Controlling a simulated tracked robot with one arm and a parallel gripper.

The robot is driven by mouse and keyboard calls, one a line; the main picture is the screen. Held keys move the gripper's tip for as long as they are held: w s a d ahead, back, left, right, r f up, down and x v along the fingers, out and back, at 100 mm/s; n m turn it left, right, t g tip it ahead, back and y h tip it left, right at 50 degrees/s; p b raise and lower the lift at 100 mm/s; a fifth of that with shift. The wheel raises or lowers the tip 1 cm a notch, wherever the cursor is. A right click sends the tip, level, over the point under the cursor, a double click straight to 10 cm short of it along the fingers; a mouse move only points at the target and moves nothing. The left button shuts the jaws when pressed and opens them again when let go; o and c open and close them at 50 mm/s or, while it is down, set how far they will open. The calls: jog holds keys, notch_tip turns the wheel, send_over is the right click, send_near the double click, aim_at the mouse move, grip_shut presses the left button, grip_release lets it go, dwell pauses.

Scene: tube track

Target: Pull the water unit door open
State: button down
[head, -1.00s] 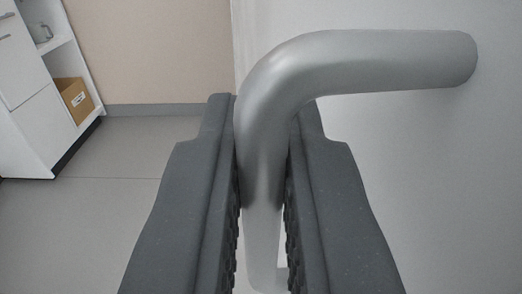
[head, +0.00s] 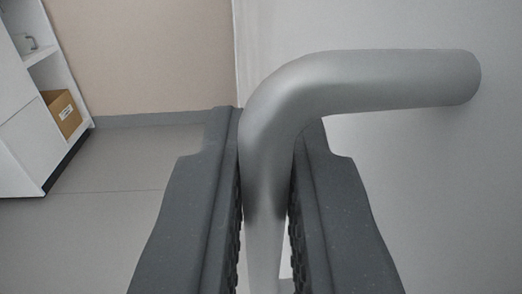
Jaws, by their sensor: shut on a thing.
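A grey metal bar handle (head: 370,82) is in the middle of the head view. Its top end meets a pale grey door panel (head: 430,190) on the right, and it bends down into an upright bar. My gripper (head: 266,165) is shut on the upright part of the handle, just below the bend, with one dark jaw on each side. The panel's left edge runs close behind the handle. I cannot see the inside of the water unit.
A white cabinet (head: 28,140) with an open shelf stands at the far left. A cardboard box (head: 64,114) sits on its shelf. A beige wall (head: 150,55) is at the back. The grey floor (head: 110,215) between is clear.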

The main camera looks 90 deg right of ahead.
jog(key=shift+a, duration=0.35)
jog(key=c, duration=1.6)
grip_release()
jog(key=shift+a, duration=0.1)
jog(key=shift+c, duration=0.2)
jog(key=shift+d, duration=0.2)
jog(key=shift+d, duration=0.1)
